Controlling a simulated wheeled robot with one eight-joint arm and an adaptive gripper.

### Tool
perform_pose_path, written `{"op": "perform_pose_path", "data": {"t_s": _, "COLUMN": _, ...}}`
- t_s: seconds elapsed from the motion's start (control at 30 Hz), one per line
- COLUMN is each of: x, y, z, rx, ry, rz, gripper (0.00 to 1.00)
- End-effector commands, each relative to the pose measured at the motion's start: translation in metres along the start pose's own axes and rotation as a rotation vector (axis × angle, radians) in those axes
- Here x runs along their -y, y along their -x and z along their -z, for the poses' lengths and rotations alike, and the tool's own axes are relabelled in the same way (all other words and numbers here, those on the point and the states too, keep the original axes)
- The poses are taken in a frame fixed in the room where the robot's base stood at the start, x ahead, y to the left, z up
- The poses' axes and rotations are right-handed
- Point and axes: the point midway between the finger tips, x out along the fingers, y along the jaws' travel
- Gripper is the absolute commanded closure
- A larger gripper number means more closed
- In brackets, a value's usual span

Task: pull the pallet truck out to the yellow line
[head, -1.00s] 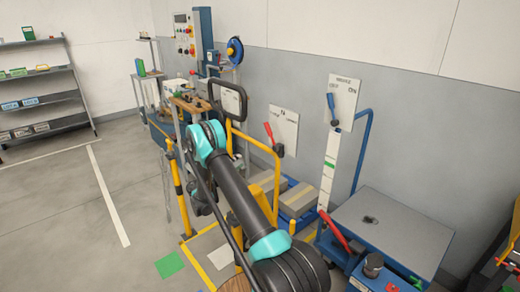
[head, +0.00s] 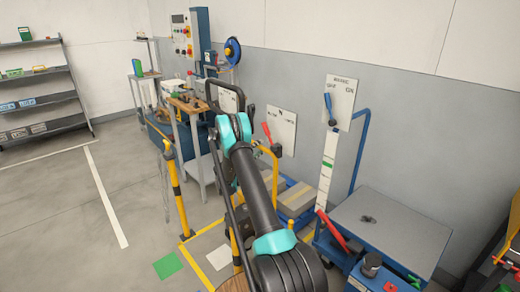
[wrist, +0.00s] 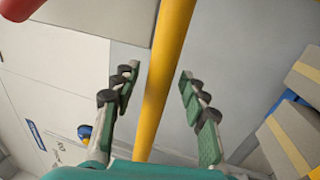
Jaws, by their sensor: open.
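A yellow tubular handle (head: 276,172) rises by a low blue platform (head: 287,213) that carries striped boxes (head: 297,198). This looks like the pallet truck, though my arm hides much of it and how the parts join. In the wrist view, my gripper (wrist: 156,85) is open, with the yellow bar (wrist: 165,75) running between its two fingers. There is a gap to either finger. A yellow line (head: 199,270) is marked on the floor left of my arm.
A red lever (head: 267,131) on a white wall panel is close behind the handle. A grey-topped blue cart (head: 390,230) stands to the right. A yellow post (head: 177,195) and a workbench (head: 190,105) stand to the left. Floor is open at far left.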

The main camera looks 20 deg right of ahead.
Motion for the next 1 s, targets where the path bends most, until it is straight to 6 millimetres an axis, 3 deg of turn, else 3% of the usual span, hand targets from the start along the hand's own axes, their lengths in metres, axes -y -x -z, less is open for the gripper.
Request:
{"op": "perform_pose_path", "data": {"t_s": 0.33, "x": 0.0000, "y": -0.0039, "z": -0.0002, "rx": 0.000, "ry": 0.000, "rz": 0.000, "gripper": 0.56}}
{"op": "perform_pose_path", "data": {"t_s": 0.7, "x": 0.0001, "y": -0.0036, "z": -0.0002, "rx": 0.000, "ry": 0.000, "rz": 0.000, "gripper": 1.00}}
{"op": "perform_pose_path", "data": {"t_s": 1.0, "x": 0.0003, "y": -0.0034, "z": -0.0002, "rx": 0.000, "ry": 0.000, "rz": 0.001, "gripper": 1.00}}
